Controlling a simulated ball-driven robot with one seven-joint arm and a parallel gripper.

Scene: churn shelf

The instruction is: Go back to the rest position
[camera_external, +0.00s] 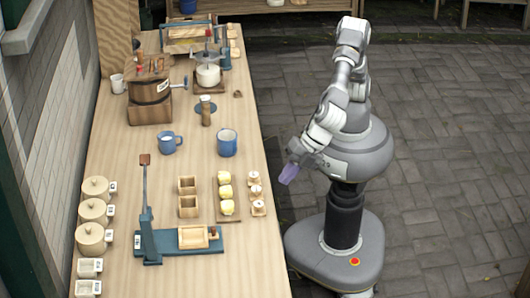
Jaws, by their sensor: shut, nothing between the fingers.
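My gripper (290,173) hangs at the end of my folded arm, just off the right edge of the long wooden table (140,215). It points down and to the left, beside my body. Its purple fingertips are shut with nothing seen between them. It touches nothing that I can see and is apart from the things on the table.
Near the table's edge are small wooden pieces (254,191), a board with yellow lumps (225,178) and a blue mug (227,142). A blue lever press (150,240) stands at the front. A wooden churn (150,97) stands farther back. Paving (450,150) to the right is clear.

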